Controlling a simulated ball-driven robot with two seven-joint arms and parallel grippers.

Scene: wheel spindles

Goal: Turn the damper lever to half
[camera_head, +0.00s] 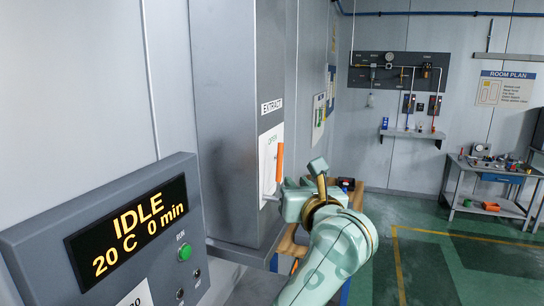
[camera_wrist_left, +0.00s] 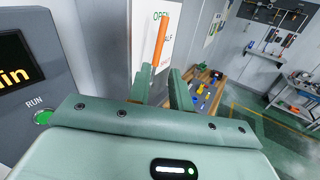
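The damper lever (camera_head: 279,162) has an orange handle that stands close to upright on the side of a tall grey duct. It also shows in the left wrist view (camera_wrist_left: 160,40). The handle points up, near "OPEN". My left gripper (camera_head: 290,186) is at the lever's lower part. In the left wrist view its fingers (camera_wrist_left: 161,80) are apart, with the handle rising above the gap; contact cannot be told. My right gripper is not in view.
A grey control panel (camera_head: 40,245) reading "IDLE 20 C 0 min", with a green RUN button (camera_head: 185,251), juts out at left. The "EXTRACT" duct (camera_head: 235,80) stands behind the lever. A wooden-topped bench (camera_head: 290,244) is below the gripper. Open green floor lies right.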

